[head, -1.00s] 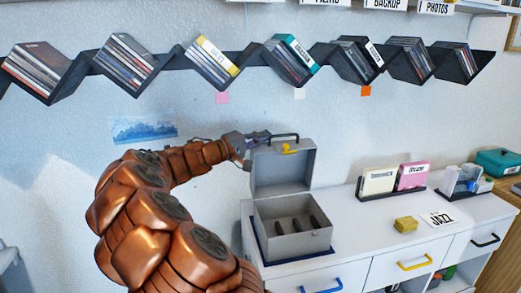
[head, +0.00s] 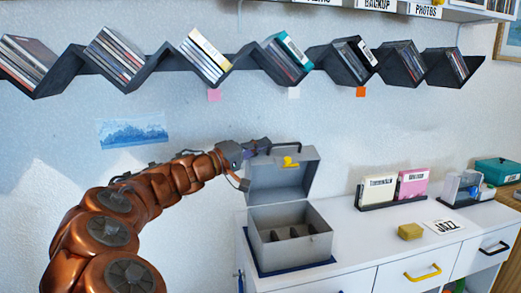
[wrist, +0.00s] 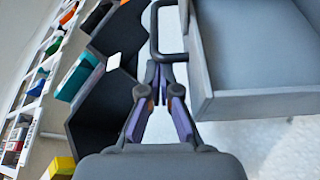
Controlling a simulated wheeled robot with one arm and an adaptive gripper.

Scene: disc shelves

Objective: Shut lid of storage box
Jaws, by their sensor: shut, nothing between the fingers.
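The grey storage box (head: 290,248) stands open on the white cabinet, with dark dividers inside. Its lid (head: 283,182) is raised and leans a little, with a yellow latch (head: 291,162) on it and a black handle (head: 283,146) along its top edge. My gripper (head: 262,149) is at the lid's upper left corner, beside the handle. In the wrist view my gripper (wrist: 159,76) is shut and empty, with its fingertips close to the end of the black handle (wrist: 156,35). The grey lid (wrist: 265,45) fills the right there. I cannot tell whether the fingers touch it.
The box stands on a dark blue mat (head: 253,263). A yellow block (head: 410,231), a JAZZ card (head: 444,226) and a disc holder (head: 393,204) are to its right on the cabinet (head: 365,240). A zigzag disc shelf (head: 245,58) runs along the wall above.

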